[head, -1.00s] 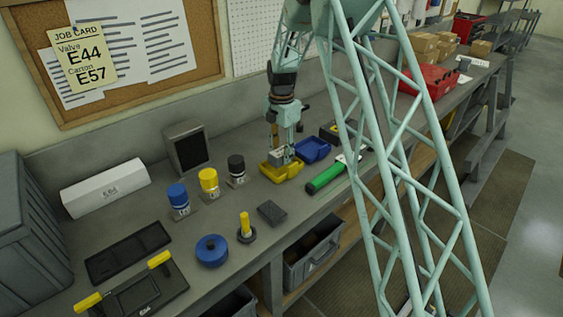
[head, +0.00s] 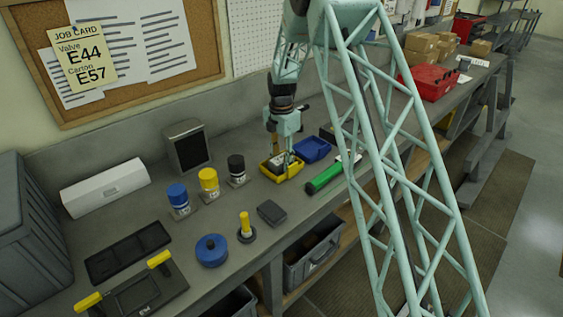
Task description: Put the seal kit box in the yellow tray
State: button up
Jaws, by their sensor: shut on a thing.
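The yellow tray (head: 268,171) sits on the grey bench, in the middle of the head view. My gripper (head: 279,160) points down into it, with its fingertips low between the tray's walls. It is shut on a small light-grey box, probably the seal kit box (head: 281,161), which shows only partly between the fingers and the tray rim. I cannot tell whether the box touches the tray floor.
A blue tray (head: 313,149) stands close at the right of the yellow one. A green cylinder (head: 325,178) lies in front of it. Blue, yellow and black capped bottles (head: 237,170) stand to the left.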

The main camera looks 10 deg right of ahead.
aim_at(281, 158)
jog(key=o, duration=0.7)
jog(key=shift+c, duration=0.2)
notch_tip(281, 158, up, 12)
dwell(0.4)
jog(key=shift+r, duration=0.2)
dwell(0.6)
